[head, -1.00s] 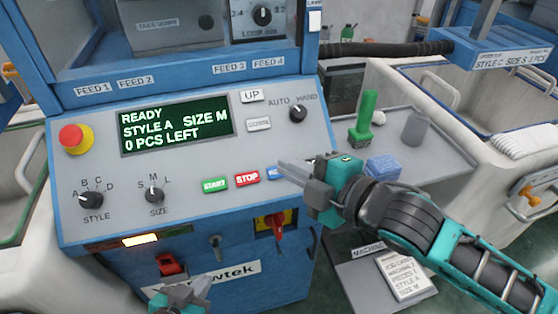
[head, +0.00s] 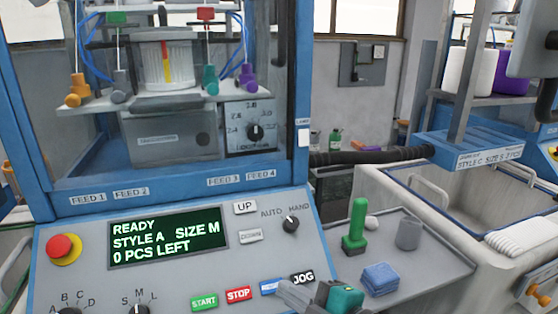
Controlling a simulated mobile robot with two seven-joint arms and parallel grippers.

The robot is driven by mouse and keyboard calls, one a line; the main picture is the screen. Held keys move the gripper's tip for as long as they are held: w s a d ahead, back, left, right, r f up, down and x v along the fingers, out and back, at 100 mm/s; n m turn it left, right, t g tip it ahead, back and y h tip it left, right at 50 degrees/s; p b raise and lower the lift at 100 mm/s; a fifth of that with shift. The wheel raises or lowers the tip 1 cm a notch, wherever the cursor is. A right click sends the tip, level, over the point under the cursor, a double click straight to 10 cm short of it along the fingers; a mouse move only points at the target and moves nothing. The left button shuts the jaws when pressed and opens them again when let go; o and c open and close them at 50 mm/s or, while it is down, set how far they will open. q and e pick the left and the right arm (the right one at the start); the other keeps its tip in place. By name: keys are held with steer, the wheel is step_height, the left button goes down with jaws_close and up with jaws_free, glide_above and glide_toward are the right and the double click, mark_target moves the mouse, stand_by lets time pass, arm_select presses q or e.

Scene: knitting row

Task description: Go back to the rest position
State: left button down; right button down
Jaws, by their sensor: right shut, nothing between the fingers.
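My right gripper (head: 298,291) shows at the bottom of the head view, its fingers shut and empty. My left gripper is not in view. The panel display (head: 168,239) reads READY, STYLE A, SIZE M, 0 PCS LEFT.
A grey side shelf (head: 425,262) right of the panel holds a green-handled tool (head: 355,228), a folded blue cloth (head: 380,279) and a grey cup (head: 409,234). A black hose (head: 370,156) runs behind it. A white bin (head: 470,215) stands at the right.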

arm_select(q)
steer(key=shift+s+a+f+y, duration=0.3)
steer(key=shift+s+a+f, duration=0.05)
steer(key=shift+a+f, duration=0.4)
arm_select(e)
steer(key=s+d+f+m+h, duration=0.4)
steer(key=s+d+f+m, duration=0.2)
steer(key=f, duration=0.5)
steer(key=s+d+f+m+h, duration=0.4)
steer(key=s+d+f+m, duration=0.1)
steer(key=d+f+m, duration=0.4)
step_height(320, 180, down, 3)
steer(key=m, duration=0.2)
steer(key=shift+s+d+f+m+h, duration=0.2)
steer(key=shift+s+d+m+h, duration=0.1)
steer(key=shift+s+h, duration=0.1)
